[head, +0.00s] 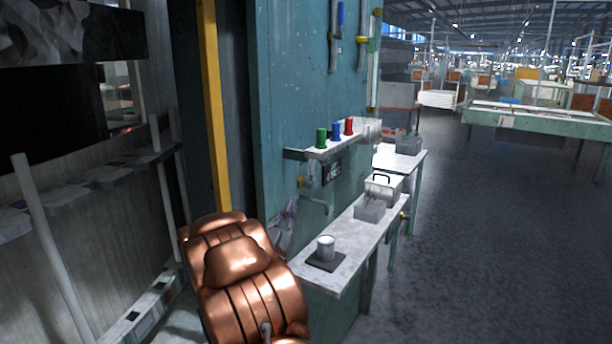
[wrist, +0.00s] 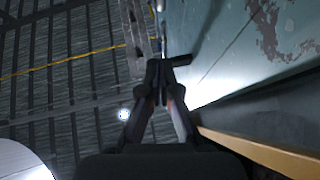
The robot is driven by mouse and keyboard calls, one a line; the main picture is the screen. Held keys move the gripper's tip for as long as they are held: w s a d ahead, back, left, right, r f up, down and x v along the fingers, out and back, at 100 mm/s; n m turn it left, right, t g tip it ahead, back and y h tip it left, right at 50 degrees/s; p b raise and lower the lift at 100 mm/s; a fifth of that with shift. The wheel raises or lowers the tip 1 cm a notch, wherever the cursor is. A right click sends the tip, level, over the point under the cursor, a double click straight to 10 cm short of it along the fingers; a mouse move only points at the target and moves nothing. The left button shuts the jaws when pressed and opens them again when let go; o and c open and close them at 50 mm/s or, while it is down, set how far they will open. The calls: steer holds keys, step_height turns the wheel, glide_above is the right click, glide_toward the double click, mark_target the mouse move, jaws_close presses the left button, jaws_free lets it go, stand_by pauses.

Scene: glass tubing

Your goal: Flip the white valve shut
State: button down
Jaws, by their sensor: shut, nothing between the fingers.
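I cannot pick out a white valve with certainty. A pale grey pipe (head: 313,203) with a bend sticks out of the teal wall panel just above the bench, and a small yellowish fitting (head: 300,182) sits above it. Which of these, if any, is the valve is too small to tell. My gripper (wrist: 164,78) is shut and empty in the wrist view, its dark fingers meeting beside the teal wall. In the head view my copper-coloured arm covers the lower middle, and the gripper is mostly hidden behind it.
A narrow bench (head: 345,240) holds a white mug (head: 326,247) and a grey box (head: 370,209). A shelf (head: 320,152) above bears green, blue and red spools. A yellow post (head: 213,110) stands left of the teal panel (head: 290,90). Open floor (head: 480,230) lies right.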

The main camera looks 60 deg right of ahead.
steer(key=shift+w+a, duration=0.1)
steer(key=shift+r, duration=0.1)
steer(key=p, duration=0.5)
glide_toward(312, 163)
step_height(312, 163, up, 4)
steer(key=d, duration=0.2)
steer(key=shift+w+d+f+p, duration=0.15)
steer(key=shift+d+p, duration=0.1)
steer(key=shift+d, duration=0.25)
steer(key=shift+w+d+f+p, duration=0.1)
steer(key=shift+w+d+p, duration=0.15)
steer(key=shift+d, duration=0.25)
steer(key=shift+w+d+f+p, duration=0.1)
steer(key=shift+d+p, duration=0.2)
steer(key=shift+d, duration=0.2)
